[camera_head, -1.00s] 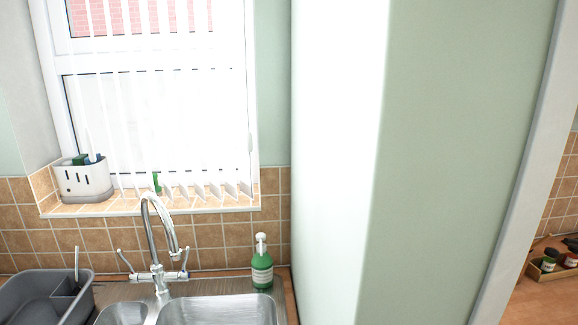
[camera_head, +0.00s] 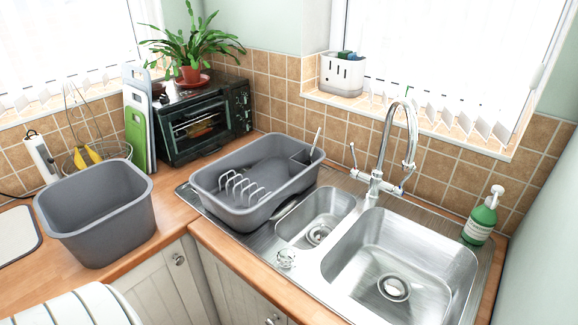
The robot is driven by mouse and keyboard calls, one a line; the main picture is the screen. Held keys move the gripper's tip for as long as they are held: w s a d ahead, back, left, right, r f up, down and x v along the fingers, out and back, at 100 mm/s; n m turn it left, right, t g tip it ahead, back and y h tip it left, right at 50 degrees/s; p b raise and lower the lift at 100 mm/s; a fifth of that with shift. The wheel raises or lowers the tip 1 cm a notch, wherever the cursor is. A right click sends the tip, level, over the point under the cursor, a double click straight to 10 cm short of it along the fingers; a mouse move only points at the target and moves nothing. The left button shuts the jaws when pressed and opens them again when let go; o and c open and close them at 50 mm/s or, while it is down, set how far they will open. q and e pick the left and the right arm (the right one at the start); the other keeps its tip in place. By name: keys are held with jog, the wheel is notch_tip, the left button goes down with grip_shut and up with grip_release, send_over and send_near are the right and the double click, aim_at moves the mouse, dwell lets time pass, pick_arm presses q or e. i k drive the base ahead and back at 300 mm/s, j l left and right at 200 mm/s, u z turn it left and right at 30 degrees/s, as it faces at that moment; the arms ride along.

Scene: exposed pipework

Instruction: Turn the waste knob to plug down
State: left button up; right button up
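A round shiny metal knob (camera_head: 286,258), which looks like the waste knob, sits on the front deck of the steel sink (camera_head: 330,272), in front of the small basin. Which way it is turned is too small to tell. The small basin (camera_head: 318,212) has a drain at its bottom. The large basin (camera_head: 425,250) to the right has a round drain fitting (camera_head: 394,288); I cannot tell whether its plug is up or down. Both basins look empty. Neither of my grippers shows in the head view.
A grey dish rack tub (camera_head: 240,215) stands on the drainer left of the small basin. A grey bin (camera_head: 100,225) stands on the left counter. The tap (camera_head: 376,185) rises behind the basins. A green soap bottle (camera_head: 480,220) stands at the right.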

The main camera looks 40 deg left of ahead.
aim_at(287, 256)
jog(key=u, duration=1.2)
jog(key=j+u, duration=0.5)
jog(key=j, duration=0.3)
